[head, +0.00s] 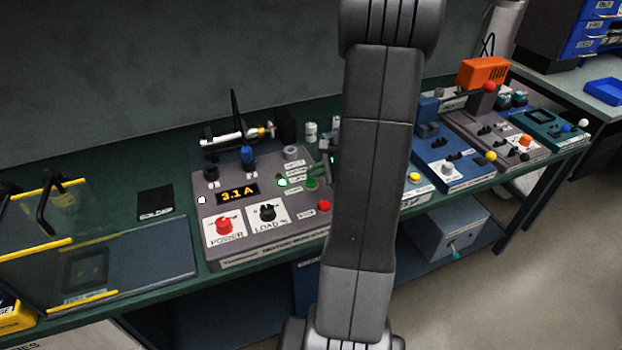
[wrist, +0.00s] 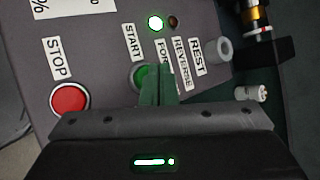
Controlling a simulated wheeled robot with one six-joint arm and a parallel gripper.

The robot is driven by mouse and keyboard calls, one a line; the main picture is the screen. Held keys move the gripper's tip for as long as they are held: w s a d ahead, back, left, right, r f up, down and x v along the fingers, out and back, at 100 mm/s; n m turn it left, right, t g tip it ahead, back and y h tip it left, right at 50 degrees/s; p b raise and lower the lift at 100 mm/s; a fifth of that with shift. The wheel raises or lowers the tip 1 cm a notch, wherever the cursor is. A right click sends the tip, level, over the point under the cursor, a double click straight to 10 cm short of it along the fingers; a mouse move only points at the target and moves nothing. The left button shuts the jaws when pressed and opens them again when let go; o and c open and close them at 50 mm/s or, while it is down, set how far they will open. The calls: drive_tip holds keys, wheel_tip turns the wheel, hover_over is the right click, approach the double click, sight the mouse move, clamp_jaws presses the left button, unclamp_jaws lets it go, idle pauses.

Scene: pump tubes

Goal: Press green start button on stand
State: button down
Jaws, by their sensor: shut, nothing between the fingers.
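The green start button (head: 311,184) is on the grey pump stand (head: 245,250), just above the red stop button (head: 324,205). In the wrist view the green button (wrist: 140,76) lies beside the START label (wrist: 132,42), and the red button (wrist: 70,99) is to its left. My gripper (wrist: 158,72) is shut and empty. Its green fingertips overlap the right part of the green button in the wrist view; I cannot tell whether they touch it. In the head view my arm hides most of the gripper.
The stand has a display (head: 237,193) reading 3.1 A, a red power knob (head: 224,225), a black load knob (head: 267,213) and a lit lamp (head: 282,183). A clear guarded box (head: 95,265) stands at left. A blue-grey panel (head: 450,165) stands right of my arm.

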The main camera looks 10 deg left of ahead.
sight(315, 182)
drive_tip(key=shift+r, duration=0.25)
wheel_tip(315, 182, up, 5)
drive_tip(key=p, duration=0.4)
idle(0.9)
